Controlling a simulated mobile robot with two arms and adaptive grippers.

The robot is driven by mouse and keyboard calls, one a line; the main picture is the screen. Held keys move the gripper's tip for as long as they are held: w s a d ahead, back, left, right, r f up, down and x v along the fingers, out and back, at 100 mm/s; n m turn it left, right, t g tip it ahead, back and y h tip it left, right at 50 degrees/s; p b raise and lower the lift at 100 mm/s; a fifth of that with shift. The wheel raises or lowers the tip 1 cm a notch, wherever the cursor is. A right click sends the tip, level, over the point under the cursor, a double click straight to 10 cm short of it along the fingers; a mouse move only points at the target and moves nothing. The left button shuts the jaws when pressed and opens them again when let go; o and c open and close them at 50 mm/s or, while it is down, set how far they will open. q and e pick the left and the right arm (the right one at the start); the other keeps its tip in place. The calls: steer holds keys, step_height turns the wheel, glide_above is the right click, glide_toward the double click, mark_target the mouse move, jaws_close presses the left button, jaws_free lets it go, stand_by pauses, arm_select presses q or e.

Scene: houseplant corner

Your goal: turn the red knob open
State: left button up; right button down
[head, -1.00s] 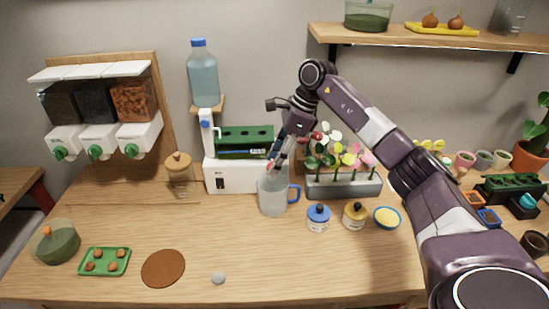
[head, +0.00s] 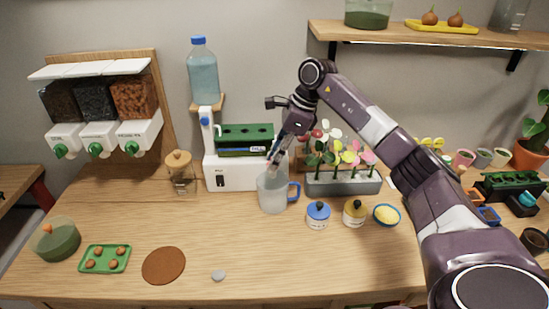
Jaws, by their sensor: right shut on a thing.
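My right gripper (head: 274,157) reaches down from the right to the front of the white machine (head: 231,176), just above a clear mug with a blue handle (head: 272,194). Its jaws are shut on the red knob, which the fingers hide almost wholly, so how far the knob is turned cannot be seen. The mug stands upright on the table under the gripper. My left gripper is not in view.
A blue water bottle (head: 203,78) on a stand with a blue knob is left of the gripper. A flower planter (head: 343,184) stands close on the right. Two small jars (head: 318,214) (head: 354,212) sit in front. The table's front middle is mostly clear.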

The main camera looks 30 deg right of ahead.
steer(key=m+t+h, duration=0.1)
steer(key=m, duration=0.2)
steer(key=shift+s+m+b, duration=0.1)
steer(key=shift+m+b, duration=0.25)
steer(key=shift+m, duration=0.05)
steer(key=m, duration=0.2)
steer(key=m+t+h, duration=0.1)
steer(key=m, duration=0.1)
steer(key=shift+a+m+b, duration=0.2)
steer(key=shift+m+b, duration=0.1)
steer(key=shift+b, duration=0.05)
steer(key=m+h, duration=0.1)
steer(key=m, duration=0.1)
steer(key=m+h+b, duration=0.1)
steer(key=m, duration=0.2)
steer(key=shift+a+h, duration=0.15)
steer(key=shift+h, duration=0.15)
steer(key=shift+r+m+h+b, duration=0.1)
steer(key=shift+m+h+b, duration=0.45)
steer(key=shift+m, duration=1.45)
steer(key=c, duration=1.7)
jaws_free()
steer(key=shift+o, duration=0.2)
steer(key=v, duration=1.2)
steer(key=shift+w+a, duration=0.25)
steer(key=shift+w, duration=0.05)
